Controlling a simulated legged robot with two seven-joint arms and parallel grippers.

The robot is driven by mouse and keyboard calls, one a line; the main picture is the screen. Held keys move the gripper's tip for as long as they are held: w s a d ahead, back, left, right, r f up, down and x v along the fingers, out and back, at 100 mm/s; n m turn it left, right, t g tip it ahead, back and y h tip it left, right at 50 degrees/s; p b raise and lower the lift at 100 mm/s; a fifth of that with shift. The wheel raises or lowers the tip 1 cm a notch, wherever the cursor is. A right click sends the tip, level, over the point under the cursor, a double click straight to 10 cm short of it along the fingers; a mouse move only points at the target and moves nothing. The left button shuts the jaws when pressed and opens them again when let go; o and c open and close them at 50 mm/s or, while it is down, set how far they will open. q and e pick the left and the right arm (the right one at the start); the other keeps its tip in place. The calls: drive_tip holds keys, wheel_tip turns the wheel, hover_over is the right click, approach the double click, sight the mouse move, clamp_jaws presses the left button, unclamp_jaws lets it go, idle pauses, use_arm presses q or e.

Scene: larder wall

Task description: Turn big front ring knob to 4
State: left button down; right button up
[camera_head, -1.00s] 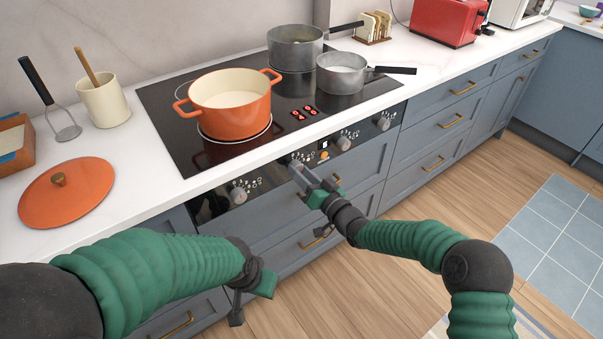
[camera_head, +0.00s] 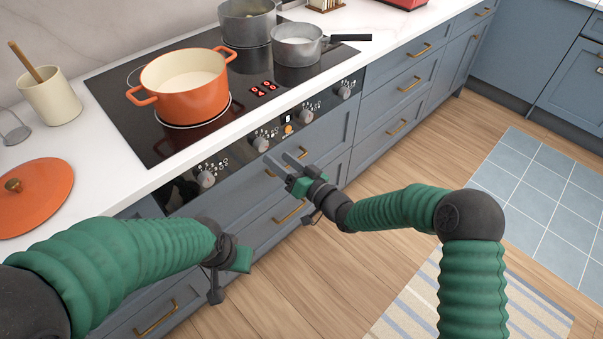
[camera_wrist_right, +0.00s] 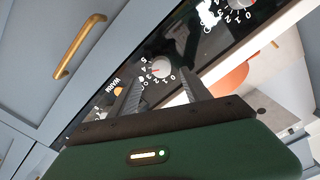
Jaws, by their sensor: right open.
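The control panel (camera_head: 235,160) on the front of the hob carries a row of round grey knobs. They include a left knob (camera_head: 206,178), a second knob (camera_head: 260,144), a third (camera_head: 306,116) and one at the right end (camera_head: 344,92). I cannot tell which serves the big front ring. My right gripper (camera_head: 277,157) is open and empty, just in front of and below the second knob. In the right wrist view a knob (camera_wrist_right: 160,70) with printed numbers shows between the open fingers; its setting is too small to read surely. My left gripper (camera_head: 228,268) hangs low at left, its fingers unclear.
An orange pot (camera_head: 186,95) stands on the front ring. Grey pans (camera_head: 297,52) stand behind it, one handle sticking out right. Red digits (camera_head: 264,89) glow on the hob. An orange lid (camera_head: 35,200) lies on the counter. Drawers with brass handles (camera_head: 288,212) are below the panel.

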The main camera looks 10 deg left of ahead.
drive_tip(key=p+v, duration=0.1)
drive_tip(key=v, duration=0.9)
drive_tip(key=shift+s+d, duration=0.25)
drive_tip(key=s+d+f+m+g+h, duration=0.1)
drive_tip(key=s+d+f+g+h, duration=0.15)
drive_tip(key=d+h, duration=0.5)
drive_tip(key=s+d+f+g+h, duration=0.1)
drive_tip(key=s+d+f+h, duration=0.2)
drive_tip(key=d, duration=0.7)
drive_tip(key=s+d+r+m+g+h, duration=0.15)
drive_tip(key=s+d, duration=0.25)
drive_tip(key=s, duration=0.4)
drive_tip(key=s+d+m+g+h, duration=0.2)
drive_tip(key=s+d+g, duration=0.15)
drive_tip(key=s, duration=0.45)
drive_tip(key=w+p+v, duration=0.1)
drive_tip(key=p+v, duration=0.7)
drive_tip(key=w+p+v, duration=0.2)
drive_tip(key=p+v, duration=0.6)
drive_tip(key=p, duration=0.1)
drive_tip(key=shift+w+r, duration=0.3)
drive_tip(key=shift+r, duration=0.4)
